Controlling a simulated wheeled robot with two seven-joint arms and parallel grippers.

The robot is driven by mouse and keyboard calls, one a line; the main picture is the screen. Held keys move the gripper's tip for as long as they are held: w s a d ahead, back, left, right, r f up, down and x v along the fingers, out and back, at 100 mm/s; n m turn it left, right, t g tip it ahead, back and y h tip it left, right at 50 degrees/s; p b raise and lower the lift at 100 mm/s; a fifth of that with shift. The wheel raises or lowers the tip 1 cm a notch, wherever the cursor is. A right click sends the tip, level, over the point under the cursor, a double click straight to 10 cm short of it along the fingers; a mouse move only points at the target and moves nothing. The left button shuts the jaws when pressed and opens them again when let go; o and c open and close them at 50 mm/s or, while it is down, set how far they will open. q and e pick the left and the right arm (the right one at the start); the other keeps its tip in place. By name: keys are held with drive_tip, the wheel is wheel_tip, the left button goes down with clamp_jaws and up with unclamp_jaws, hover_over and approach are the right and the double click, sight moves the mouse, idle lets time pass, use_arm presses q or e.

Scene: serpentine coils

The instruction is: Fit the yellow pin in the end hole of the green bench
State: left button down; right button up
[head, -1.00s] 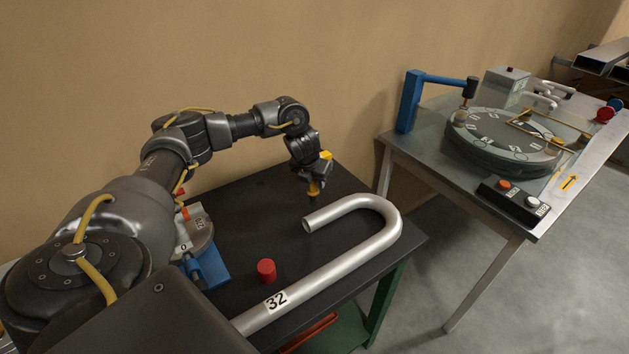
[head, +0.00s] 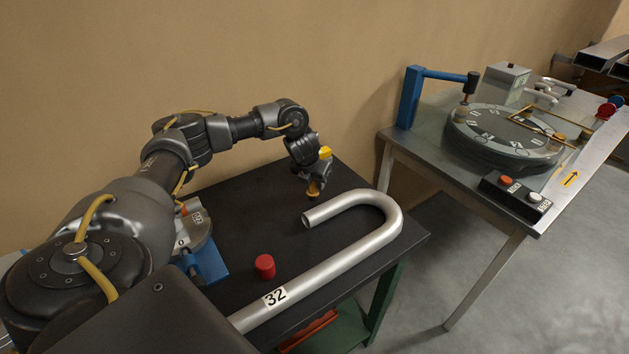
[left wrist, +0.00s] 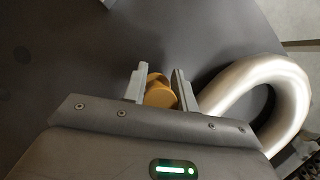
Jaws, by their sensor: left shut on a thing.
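The yellow pin (left wrist: 160,92) is between the two fingers of my left gripper (left wrist: 159,88) in the left wrist view. In the head view my left gripper (head: 314,190) is shut on it and points down at the black top of the green bench (head: 240,234), near its back edge. The pin's lower end is close to the bench top; I cannot tell whether it touches. The end hole cannot be made out under the gripper. My right gripper is not in view.
A bent silver tube (head: 345,255) marked 32 lies on the bench, its short open end just below the gripper. A red peg (head: 265,266) stands left of it. A blue-based fixture (head: 207,264) is near my arm. A metal table with a round dial (head: 505,140) stands at right.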

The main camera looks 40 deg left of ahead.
use_arm(q)
drive_tip(key=shift+f, duration=0.35)
drive_tip(key=shift+f, duration=0.1)
drive_tip(key=shift+f+b, duration=0.7)
drive_tip(key=c, duration=1)
unclamp_jaws()
drive_tip(key=shift+c, duration=0.2)
